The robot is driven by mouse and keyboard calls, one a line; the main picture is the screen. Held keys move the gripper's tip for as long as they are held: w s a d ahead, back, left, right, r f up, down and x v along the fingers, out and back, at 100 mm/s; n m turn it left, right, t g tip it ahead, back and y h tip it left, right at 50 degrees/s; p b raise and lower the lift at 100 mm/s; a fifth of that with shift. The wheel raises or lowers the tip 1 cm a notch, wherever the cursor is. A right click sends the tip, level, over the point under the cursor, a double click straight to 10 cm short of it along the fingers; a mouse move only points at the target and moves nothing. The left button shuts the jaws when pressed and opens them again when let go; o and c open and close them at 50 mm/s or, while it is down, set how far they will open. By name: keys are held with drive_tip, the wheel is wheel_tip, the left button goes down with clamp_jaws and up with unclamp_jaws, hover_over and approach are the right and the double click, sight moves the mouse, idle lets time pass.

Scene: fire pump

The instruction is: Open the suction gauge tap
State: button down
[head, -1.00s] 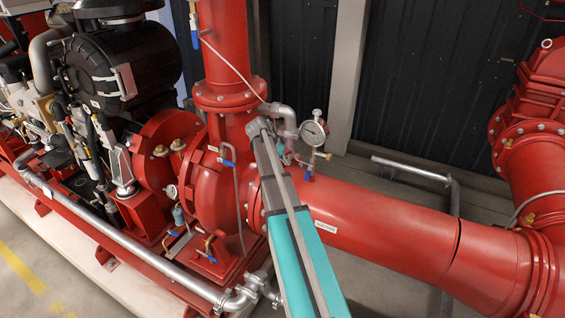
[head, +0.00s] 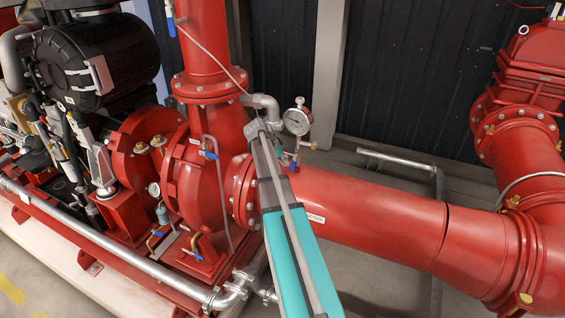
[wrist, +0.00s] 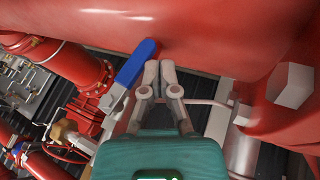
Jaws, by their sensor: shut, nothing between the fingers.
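The suction gauge (head: 297,121), with a white round dial, stands on a short fitting above the red pipe labelled as suction (head: 380,215). The tap's blue lever (head: 293,168) shows below the gauge, beside the end of my arm. In the wrist view the blue lever (wrist: 138,63) slants from a silver fitting up to the red pipe. My gripper (wrist: 160,70) has its fingertips together and empty, just right of the lever; I cannot tell whether they touch it. In the head view my arm mostly hides the gripper.
The red pump casing (head: 205,180) and vertical pipe (head: 208,50) stand left of my arm. A bent grey pipe (head: 264,103) is close behind the arm's end. Another blue-handled valve (head: 210,154) sits on the casing. A low metal rail (head: 400,160) stands behind the suction pipe.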

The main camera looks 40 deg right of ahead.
drive_tip(key=shift+s+d+f+b, duration=0.2)
drive_tip(key=shift+s+f+b, duration=0.25)
drive_tip(key=shift+f+b, duration=0.15)
drive_tip(key=shift+r, duration=0.1)
drive_tip(key=shift+r+p, duration=0.2)
drive_tip(key=shift+p, duration=0.1)
drive_tip(key=shift+r+p, duration=0.6)
drive_tip(key=shift+w, duration=0.1)
